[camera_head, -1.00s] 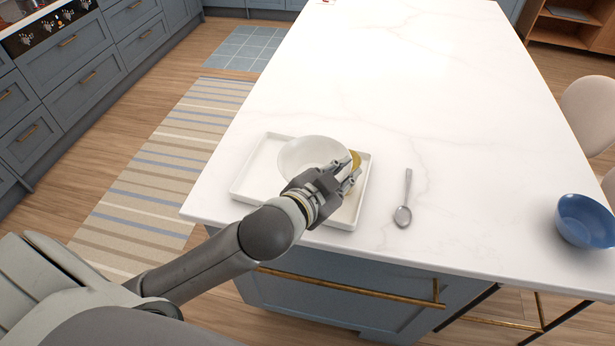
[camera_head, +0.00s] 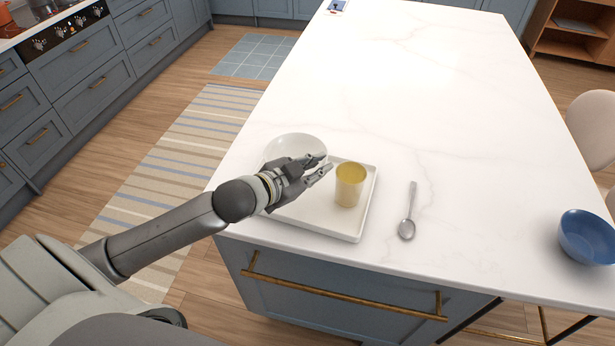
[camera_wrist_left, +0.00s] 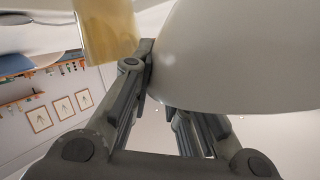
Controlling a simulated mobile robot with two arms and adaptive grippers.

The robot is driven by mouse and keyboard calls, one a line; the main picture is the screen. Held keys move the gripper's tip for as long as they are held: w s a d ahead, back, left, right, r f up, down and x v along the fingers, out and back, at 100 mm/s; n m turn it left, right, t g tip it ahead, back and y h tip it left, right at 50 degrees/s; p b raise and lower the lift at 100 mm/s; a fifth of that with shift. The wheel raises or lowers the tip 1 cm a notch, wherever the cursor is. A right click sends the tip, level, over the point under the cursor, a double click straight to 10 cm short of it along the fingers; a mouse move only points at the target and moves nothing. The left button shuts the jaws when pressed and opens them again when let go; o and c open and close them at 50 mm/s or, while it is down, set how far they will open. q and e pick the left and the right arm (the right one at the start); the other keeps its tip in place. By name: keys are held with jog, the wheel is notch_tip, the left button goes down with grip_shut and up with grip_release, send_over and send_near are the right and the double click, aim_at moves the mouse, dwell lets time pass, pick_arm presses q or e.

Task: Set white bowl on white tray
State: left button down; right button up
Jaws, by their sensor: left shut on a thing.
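The white bowl (camera_head: 293,146) is at the left back part of the white tray (camera_head: 340,226) in the head view, partly hidden by my left gripper (camera_head: 324,168). My left gripper is shut on the bowl's near right side. In the left wrist view the bowl (camera_wrist_left: 240,55) fills the upper right, its wall between the fingers (camera_wrist_left: 160,95). I cannot tell whether the bowl touches the tray. My right gripper is not in view.
A yellow cup (camera_head: 349,185) stands on the tray's right part, close to my left fingertips. A spoon (camera_head: 408,215) lies right of the tray. A blue bowl (camera_head: 588,236) sits at the counter's right edge.

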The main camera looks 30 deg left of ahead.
pick_arm(q)
jog(key=shift+w+a+f, duration=0.2)
jog(key=shift+a+f, duration=0.65)
jog(key=shift+f, duration=0.15)
jog(key=f, duration=0.1)
jog(key=f+p, duration=0.1)
jog(key=f, duration=0.1)
jog(key=shift+a+f, duration=0.25)
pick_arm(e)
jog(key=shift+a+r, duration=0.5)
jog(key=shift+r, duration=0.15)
pick_arm(q)
jog(key=c, duration=1.4)
grip_release()
jog(key=shift+f, duration=0.15)
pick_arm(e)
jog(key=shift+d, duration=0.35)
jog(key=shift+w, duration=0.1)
pick_arm(q)
jog(key=shift+s, duration=0.1)
